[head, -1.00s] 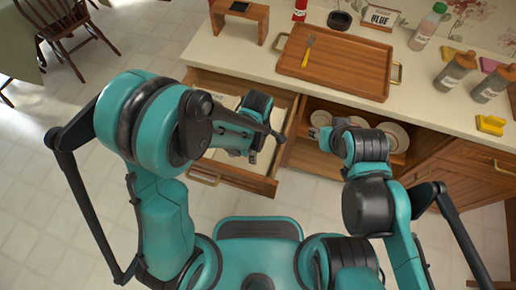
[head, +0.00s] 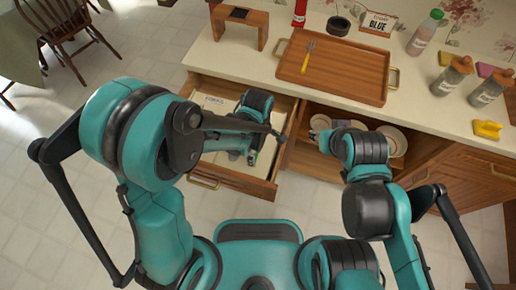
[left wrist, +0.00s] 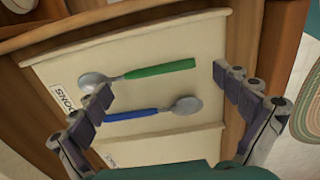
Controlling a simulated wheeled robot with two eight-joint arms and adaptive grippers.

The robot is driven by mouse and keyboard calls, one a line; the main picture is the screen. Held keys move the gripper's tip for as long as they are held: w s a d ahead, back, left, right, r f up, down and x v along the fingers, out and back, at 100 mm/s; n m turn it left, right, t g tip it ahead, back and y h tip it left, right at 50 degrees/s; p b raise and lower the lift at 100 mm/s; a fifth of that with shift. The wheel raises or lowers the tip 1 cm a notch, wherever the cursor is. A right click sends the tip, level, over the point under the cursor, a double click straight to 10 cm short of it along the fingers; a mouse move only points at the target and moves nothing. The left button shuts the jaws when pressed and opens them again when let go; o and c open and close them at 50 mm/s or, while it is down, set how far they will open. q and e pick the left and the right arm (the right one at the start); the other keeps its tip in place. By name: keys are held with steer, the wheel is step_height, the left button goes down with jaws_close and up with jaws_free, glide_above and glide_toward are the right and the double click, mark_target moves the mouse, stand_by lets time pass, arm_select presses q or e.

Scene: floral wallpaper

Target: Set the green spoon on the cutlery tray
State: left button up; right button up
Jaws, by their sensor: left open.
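The green spoon (left wrist: 160,70) lies flat in the open drawer (head: 207,174), its grey bowl to the left in the left wrist view. A blue-handled spoon (left wrist: 150,113) lies just beside it. My left gripper (left wrist: 160,82) is open above the spoons, its fingers apart on either side of them and nothing held. In the head view my left gripper (head: 250,157) is over the drawer, and my arm hides the spoons. The wooden cutlery tray (head: 345,70) is on the counter with a yellow-handled fork (head: 307,58) on it. My right gripper (head: 317,127) is by the open cabinet; its jaws are unclear.
The drawer has a light bottom with paper labels, one for spoons (left wrist: 63,93). Plates (head: 392,138) stand in the open cabinet (head: 305,158) right of the drawer. Bottles (head: 452,75), a small wooden stand (head: 240,25) and a black bowl (head: 338,26) surround the tray.

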arm_select(q)
step_height(320, 180, up, 9)
steer(key=p, duration=0.3)
steer(key=s+a+r+m+t, duration=0.2)
steer(key=a+r+m, duration=0.4)
steer(key=a, duration=0.3)
steer(key=s+a+r+m+t, duration=0.3)
steer(key=a+r+m+t, duration=0.2)
steer(key=a+m, duration=0.3)
steer(key=shift+a+r, duration=0.4)
steer(key=shift+r, duration=0.35)
